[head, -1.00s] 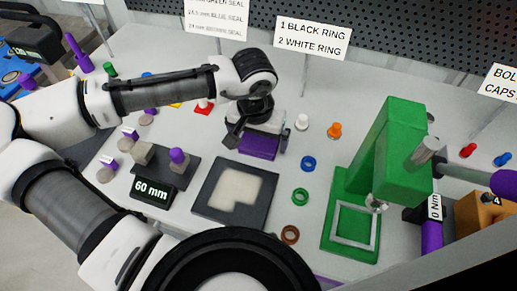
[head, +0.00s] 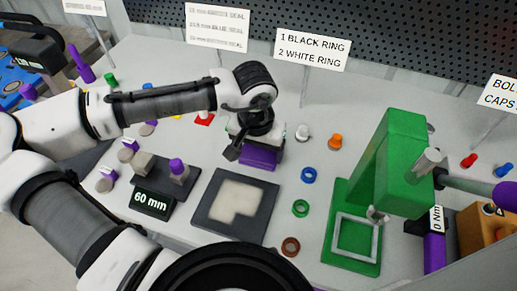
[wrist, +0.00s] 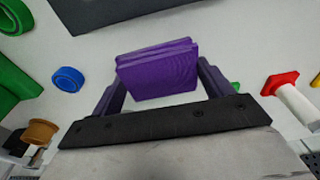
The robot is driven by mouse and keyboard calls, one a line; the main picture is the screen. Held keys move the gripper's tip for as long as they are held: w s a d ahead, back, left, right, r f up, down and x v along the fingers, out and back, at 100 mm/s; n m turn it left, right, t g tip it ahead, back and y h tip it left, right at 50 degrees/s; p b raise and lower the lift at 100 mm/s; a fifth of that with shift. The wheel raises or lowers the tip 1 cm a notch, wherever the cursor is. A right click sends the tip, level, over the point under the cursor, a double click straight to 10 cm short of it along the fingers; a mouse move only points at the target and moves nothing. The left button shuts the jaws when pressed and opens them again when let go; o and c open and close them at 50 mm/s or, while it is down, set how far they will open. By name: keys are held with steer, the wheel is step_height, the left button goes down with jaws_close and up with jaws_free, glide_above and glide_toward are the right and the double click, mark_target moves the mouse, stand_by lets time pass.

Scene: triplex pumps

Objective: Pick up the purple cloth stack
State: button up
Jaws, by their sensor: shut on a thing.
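The purple cloth stack (head: 259,157) is a folded block with several layers, at the back middle of the table. In the wrist view the stack (wrist: 158,72) lies between the two dark purple fingers. My gripper (wrist: 160,88) is shut on it. In the head view my gripper (head: 252,148) comes down on the stack from above, and its wrist hides the stack's far side. I cannot tell whether the stack touches the table.
A black pad with a pale inset (head: 237,207) lies in front of the stack. A blue ring (head: 309,175), a white part (head: 302,132) and an orange part (head: 335,141) are to its right. A green press (head: 395,165) stands further right. A "60 mm" block (head: 152,203) is front left.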

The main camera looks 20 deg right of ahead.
step_height(320, 180, up, 13)
steer(key=p, duration=1.1)
step_height(320, 180, up, 7)
glide_above(259, 152)
steer(key=shift+f, duration=0.1)
steer(key=o, duration=0.3)
steer(key=shift+c, duration=1.1)
steer(key=shift+w, duration=0.1)
steer(key=shift+w, duration=0.1)
